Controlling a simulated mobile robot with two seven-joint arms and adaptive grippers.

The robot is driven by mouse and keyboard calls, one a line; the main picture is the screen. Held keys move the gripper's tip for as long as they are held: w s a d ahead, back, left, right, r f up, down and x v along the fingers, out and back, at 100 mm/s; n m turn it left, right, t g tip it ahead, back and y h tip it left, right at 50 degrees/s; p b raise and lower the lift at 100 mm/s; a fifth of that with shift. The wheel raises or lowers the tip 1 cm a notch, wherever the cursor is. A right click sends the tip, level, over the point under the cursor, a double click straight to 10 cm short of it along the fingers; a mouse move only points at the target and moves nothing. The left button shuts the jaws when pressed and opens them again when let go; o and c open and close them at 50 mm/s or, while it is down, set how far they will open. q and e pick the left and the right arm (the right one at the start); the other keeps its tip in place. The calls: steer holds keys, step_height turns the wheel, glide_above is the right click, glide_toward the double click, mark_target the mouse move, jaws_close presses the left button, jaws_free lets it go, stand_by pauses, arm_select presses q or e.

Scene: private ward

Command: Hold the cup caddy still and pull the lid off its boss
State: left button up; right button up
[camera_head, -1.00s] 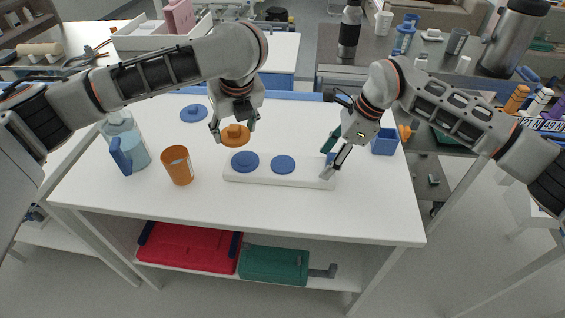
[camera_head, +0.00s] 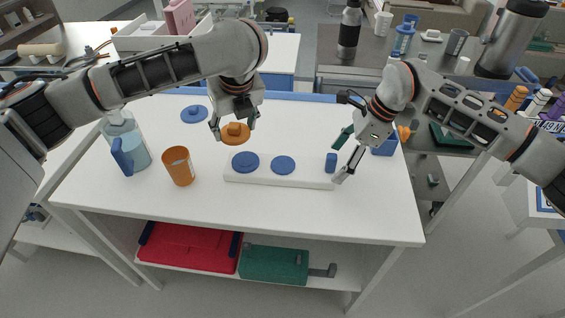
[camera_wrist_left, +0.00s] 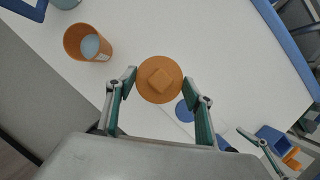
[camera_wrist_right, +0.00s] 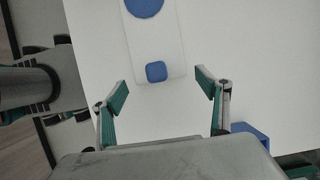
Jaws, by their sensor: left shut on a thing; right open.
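The cup caddy is a white bar (camera_head: 262,178) near the table's front, with two round blue bosses (camera_head: 283,165) on top and a small blue block (camera_head: 331,162) at its right end. The orange lid (camera_head: 235,133) is a disc with a square knob.
An orange cup (camera_head: 178,166) stands left of the caddy, with a blue-handled pitcher (camera_head: 127,150) further left. A blue lid (camera_head: 194,114) lies behind them. A blue container (camera_head: 384,146) stands at the right edge. The table front is clear.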

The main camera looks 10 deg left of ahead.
mark_target(234, 126)
arm_select(q)
steer(key=shift+r+p, duration=0.35)
steer(key=shift+r, duration=0.3)
arm_select(e)
steer(key=shift+d, duration=3)
arm_select(q)
steer(key=shift+r, duration=0.1)
arm_select(e)
steer(key=shift+r, duration=0.1)
arm_select(q)
step_height(234, 126, up, 6)
steer(key=p, duration=0.5)
arm_select(e)
step_height(234, 126, up, 8)
